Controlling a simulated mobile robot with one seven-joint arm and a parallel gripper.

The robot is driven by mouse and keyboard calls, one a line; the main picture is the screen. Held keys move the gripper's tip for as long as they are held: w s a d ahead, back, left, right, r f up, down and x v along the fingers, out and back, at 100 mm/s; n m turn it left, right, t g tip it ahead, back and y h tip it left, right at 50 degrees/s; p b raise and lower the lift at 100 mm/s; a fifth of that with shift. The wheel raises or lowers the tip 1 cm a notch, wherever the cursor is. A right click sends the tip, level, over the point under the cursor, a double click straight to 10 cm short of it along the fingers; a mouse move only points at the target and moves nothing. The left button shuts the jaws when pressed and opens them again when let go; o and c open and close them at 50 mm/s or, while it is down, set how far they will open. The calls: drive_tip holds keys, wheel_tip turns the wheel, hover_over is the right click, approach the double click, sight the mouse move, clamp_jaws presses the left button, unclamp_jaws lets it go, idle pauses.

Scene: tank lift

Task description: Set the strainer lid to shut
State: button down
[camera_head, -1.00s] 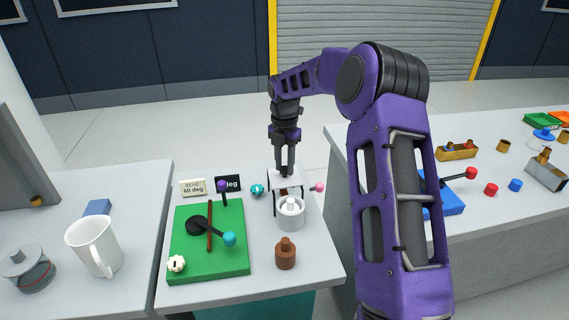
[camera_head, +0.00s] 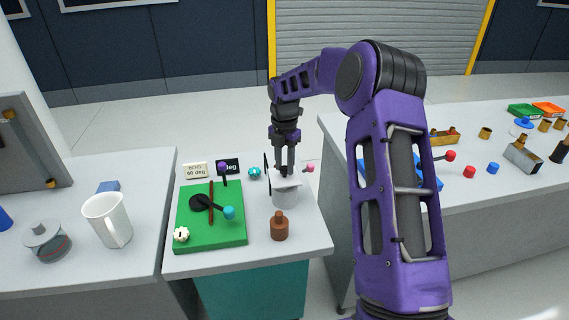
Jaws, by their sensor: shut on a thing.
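The strainer is a white cylinder (camera_head: 284,198) near the right side of the middle table. Its pale, flat square lid (camera_head: 291,183) lies over the top of the cylinder and hides its inside. The lid looks about level, but I cannot tell whether it sits fully down. My gripper (camera_head: 284,173) points down from above at the lid's back part and is shut on the lid. The exact grip between the fingertips is too small to see.
A brown bottle (camera_head: 279,227) stands in front. A pink knob (camera_head: 309,168) and teal knob (camera_head: 254,173) are near the back. A white mug (camera_head: 103,220) stands on the left table.

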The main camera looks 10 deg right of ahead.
sight(284, 167)
drive_tip(key=c, duration=0.5)
unclamp_jaws()
drive_tip(key=shift+c, duration=0.2)
drive_tip(key=shift+r, duration=0.15)
wheel_tip(284, 167, up, 17)
drive_tip(key=p, duration=0.1)
drive_tip(key=shift+r, duration=0.15)
drive_tip(key=shift+w, duration=0.1)
